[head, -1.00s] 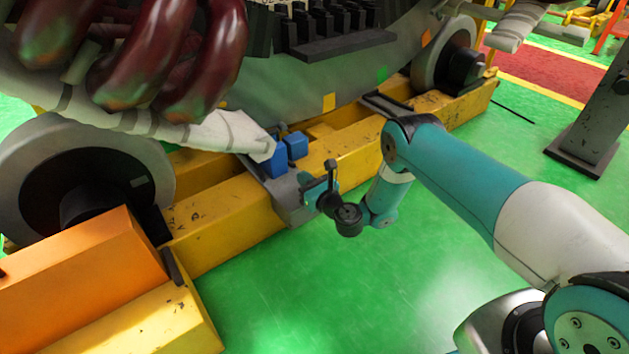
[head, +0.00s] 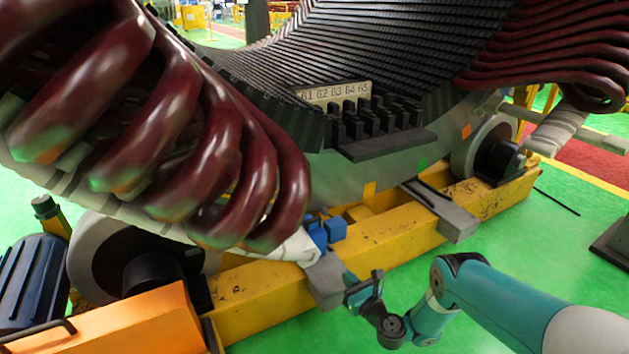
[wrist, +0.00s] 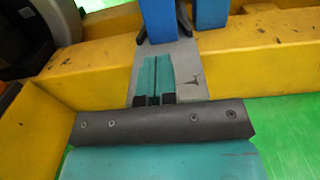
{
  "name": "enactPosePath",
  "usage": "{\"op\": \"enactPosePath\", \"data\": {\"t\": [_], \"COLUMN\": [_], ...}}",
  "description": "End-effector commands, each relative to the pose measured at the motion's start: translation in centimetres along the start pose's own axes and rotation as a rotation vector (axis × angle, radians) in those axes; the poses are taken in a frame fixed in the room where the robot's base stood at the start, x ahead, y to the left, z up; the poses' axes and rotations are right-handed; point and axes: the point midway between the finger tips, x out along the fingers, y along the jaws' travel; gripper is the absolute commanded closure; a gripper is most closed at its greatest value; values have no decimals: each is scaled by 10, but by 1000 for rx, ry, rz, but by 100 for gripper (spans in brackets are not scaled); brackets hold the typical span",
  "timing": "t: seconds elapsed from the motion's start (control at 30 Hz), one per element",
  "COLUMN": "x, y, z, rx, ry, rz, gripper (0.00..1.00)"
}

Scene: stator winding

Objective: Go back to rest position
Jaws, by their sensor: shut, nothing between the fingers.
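My gripper (head: 350,284) is in front of the yellow frame, close to the end of a grey plate (head: 326,276) in the head view. In the wrist view its two teal fingers (wrist: 153,62) are together and empty, seen against the grey plate (wrist: 186,62). Two blue blocks stand on the far part of that plate: one on the left (head: 317,236) and one on the right (head: 337,229). They also show at the top of the wrist view, the left block (wrist: 159,20) and the right block (wrist: 211,14). Whether the fingers touch the plate is unclear.
The yellow frame (head: 262,300) carries the large stator, with dark red coils (head: 175,125) overhanging at left. A black slotted rack (head: 385,145) with a number label (head: 335,92) sits on the stator. A second grey plate (head: 445,215) juts out at right. Green floor (head: 520,235) is open there.

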Motion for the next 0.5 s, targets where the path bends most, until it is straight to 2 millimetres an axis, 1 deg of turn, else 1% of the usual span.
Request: {"op": "enactPosePath", "data": {"t": [0.07,0.17,0.27,0.33,0.4,0.47,0.5], "x": [6,24,46,58,63,63,61], "y": [0,1,4,6,8,8,8], "z": [8,31,68,96,122,144,159], "rx": [-38,-172,-405,-597,-787,-945,-1048], "ry": [1,9,30,51,74,95,108], "rz": [15,73,170,253,338,410,460], "gripper": [100,100,100,100,100,100,100]}}
